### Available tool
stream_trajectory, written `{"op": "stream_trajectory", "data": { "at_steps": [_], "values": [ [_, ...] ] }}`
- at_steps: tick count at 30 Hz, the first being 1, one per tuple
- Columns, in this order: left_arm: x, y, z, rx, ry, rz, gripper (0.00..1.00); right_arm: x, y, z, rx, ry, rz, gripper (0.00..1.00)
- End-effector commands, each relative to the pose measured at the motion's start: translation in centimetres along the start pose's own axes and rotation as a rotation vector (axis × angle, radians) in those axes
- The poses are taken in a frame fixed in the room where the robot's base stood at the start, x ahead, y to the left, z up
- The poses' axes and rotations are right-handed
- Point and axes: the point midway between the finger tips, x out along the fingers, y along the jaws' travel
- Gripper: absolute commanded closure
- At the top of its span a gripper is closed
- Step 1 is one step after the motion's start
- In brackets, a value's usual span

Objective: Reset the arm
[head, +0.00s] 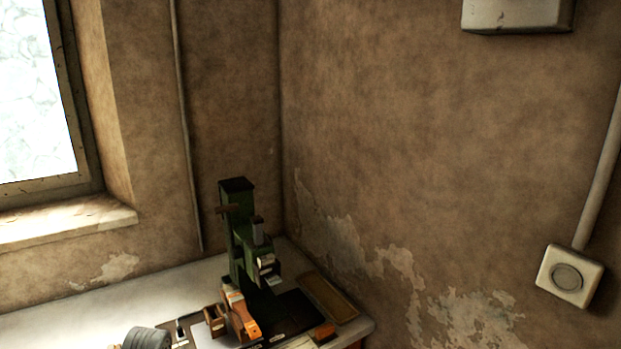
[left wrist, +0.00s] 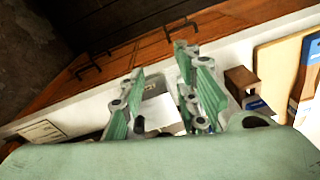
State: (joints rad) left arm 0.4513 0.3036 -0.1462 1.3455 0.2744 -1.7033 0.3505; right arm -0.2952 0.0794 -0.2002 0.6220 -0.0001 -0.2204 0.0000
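My left gripper (left wrist: 161,80) shows in the left wrist view with its two green-padded fingers spread apart. No object shows held between them. Behind the fingers are a pale worktop and its wooden front. Neither gripper can be made out in the head view, and my right gripper is in no view. The green press (head: 238,230) stands upright on the worktop (head: 60,322) near the room's corner, in the head view. I cannot make out its handwheel clearly.
Around the press are an orange tool-like object (head: 240,315), a small brown box (head: 214,325), a long brown tray (head: 328,298) and a grey ribbed object (head: 147,338). The left wrist view shows a brown block (left wrist: 240,80) and dark handles (left wrist: 88,68) on the wooden front.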

Motion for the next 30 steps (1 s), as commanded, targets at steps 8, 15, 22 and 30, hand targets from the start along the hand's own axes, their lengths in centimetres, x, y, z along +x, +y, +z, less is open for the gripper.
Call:
{"op": "stream_trajectory", "data": {
  "at_steps": [8,15,22,30],
  "values": [
    [2.4,3.0,11.6,0.230,0.074,0.030,0.70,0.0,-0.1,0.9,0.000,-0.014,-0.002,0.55],
    [0.1,4.0,20.5,0.363,0.151,0.068,0.70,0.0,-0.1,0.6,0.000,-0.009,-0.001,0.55],
    [-2.5,3.8,25.0,0.413,0.194,0.087,0.70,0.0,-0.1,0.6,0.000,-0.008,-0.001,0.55],
    [-5.4,3.3,28.2,0.442,0.233,0.096,0.70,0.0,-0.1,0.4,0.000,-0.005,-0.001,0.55]
  ]
}}
